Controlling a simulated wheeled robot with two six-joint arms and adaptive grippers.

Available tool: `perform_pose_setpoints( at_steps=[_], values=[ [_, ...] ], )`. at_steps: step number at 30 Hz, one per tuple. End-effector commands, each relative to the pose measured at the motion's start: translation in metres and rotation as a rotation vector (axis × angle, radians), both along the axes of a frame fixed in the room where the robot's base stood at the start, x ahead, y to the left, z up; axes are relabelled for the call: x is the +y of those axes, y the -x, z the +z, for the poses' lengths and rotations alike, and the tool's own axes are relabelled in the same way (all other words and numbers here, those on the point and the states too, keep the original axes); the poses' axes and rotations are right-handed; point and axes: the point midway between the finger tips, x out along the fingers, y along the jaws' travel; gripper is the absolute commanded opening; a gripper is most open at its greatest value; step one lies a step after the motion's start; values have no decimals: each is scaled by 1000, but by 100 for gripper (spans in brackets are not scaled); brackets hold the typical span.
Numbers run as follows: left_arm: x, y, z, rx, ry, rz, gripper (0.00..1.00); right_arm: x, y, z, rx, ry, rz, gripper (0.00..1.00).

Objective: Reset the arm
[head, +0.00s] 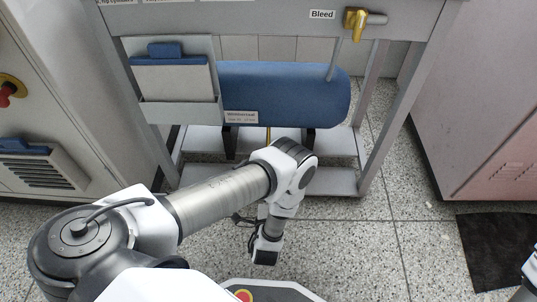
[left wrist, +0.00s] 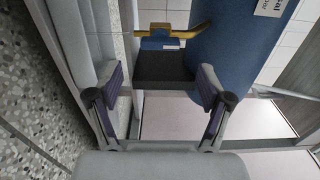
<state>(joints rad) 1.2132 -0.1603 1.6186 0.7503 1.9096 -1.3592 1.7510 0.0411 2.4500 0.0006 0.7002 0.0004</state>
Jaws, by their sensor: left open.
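My left arm reaches in from the left in the head view and bends down in front of a stand that holds a blue tank (head: 285,95). My left gripper shows in the left wrist view (left wrist: 161,82), with its two fingers spread apart and nothing between them. Beyond the fingers are a black bracket (left wrist: 165,67) and the blue tank (left wrist: 237,45). The fingers are hard to make out in the head view. My right gripper is out of view; only a bit of my right arm shows at the right edge.
A grey holder (head: 180,112) with a blue-topped pale item (head: 172,78) hangs on the stand's left. A brass valve (head: 356,22) sits above right, by a "Bleed" label (head: 322,14). Cabinets flank both sides. A black mat (head: 495,248) lies right; speckled floor (head: 375,245) is open.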

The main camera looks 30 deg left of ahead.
Motion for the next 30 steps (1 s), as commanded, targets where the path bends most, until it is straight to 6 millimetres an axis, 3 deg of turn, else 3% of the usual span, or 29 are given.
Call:
perform_pose_setpoints(
  at_steps=[14, 17, 19, 22, 24, 30],
  values=[
    [2, -1, 1, 7, 24, -3, 79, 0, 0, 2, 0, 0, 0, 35],
    [8, -3, 4, 67, 199, -15, 79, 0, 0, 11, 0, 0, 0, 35],
    [12, 5, 5, 163, 444, 6, 79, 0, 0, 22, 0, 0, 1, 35],
    [6, 47, 13, 355, 873, 149, 79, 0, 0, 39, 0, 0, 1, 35],
    [-6, 95, 27, 493, 1125, 325, 79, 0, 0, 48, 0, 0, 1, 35],
    [-38, 210, 87, 746, 1440, 787, 79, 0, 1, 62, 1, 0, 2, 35]
  ],
)
